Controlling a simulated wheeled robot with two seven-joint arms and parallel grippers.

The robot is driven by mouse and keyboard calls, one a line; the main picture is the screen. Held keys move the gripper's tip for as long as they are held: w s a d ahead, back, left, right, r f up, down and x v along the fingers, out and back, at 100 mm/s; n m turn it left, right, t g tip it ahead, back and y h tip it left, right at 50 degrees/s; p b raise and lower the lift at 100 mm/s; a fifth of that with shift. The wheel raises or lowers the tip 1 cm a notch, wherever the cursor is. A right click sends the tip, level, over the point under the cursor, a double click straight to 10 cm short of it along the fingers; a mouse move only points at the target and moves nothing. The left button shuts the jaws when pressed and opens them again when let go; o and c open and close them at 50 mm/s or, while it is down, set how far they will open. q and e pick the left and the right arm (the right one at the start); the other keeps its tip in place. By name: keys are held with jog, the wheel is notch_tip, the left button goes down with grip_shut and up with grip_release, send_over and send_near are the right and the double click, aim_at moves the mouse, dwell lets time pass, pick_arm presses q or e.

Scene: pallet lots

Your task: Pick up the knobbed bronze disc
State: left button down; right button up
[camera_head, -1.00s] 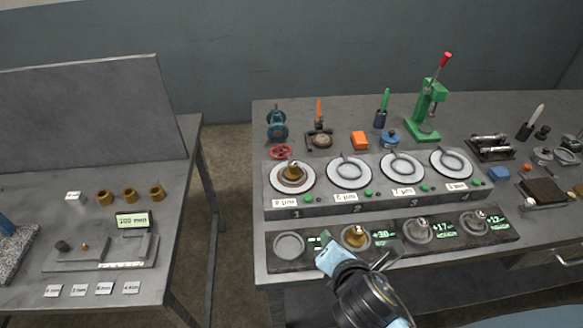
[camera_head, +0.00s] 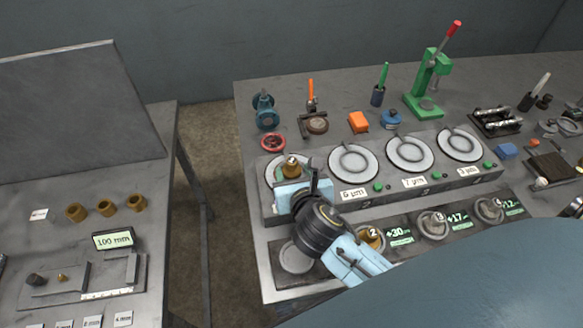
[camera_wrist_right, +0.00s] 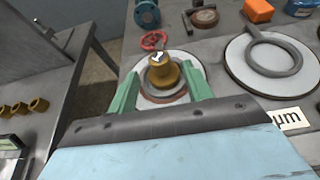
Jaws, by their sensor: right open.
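The knobbed bronze disc (camera_head: 291,165) sits on the leftmost round white plate of the grey stepped stand. In the right wrist view its bronze knob (camera_wrist_right: 161,76) stands up between the two green fingers, over a grey ring. My right gripper (camera_wrist_right: 160,74) is open, with a finger on each side of the knob; I cannot tell whether they touch it. In the head view my right gripper (camera_head: 293,183) covers the front of that plate. My left gripper is not in view.
Another bronze knobbed piece (camera_head: 370,238) sits in the front tray beside grey ones. Three white plates with grey rings, such as this one (camera_head: 353,166), stand to the right. A red handwheel (camera_head: 272,142) is just behind. A green press (camera_head: 427,85) stands at the back.

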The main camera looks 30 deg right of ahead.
aim_at(290, 160)
jog(key=shift+x, duration=1.2)
jog(key=x, duration=0.2)
jog(key=shift+w+d+r+b, duration=0.1)
jog(key=shift+w+d+b, duration=0.1)
jog(key=shift+w+b, duration=0.15)
jog(key=shift+w, duration=0.3)
jog(key=shift+d, duration=0.1)
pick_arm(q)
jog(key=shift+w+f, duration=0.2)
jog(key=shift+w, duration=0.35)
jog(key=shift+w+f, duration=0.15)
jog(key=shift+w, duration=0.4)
pick_arm(e)
grip_shut()
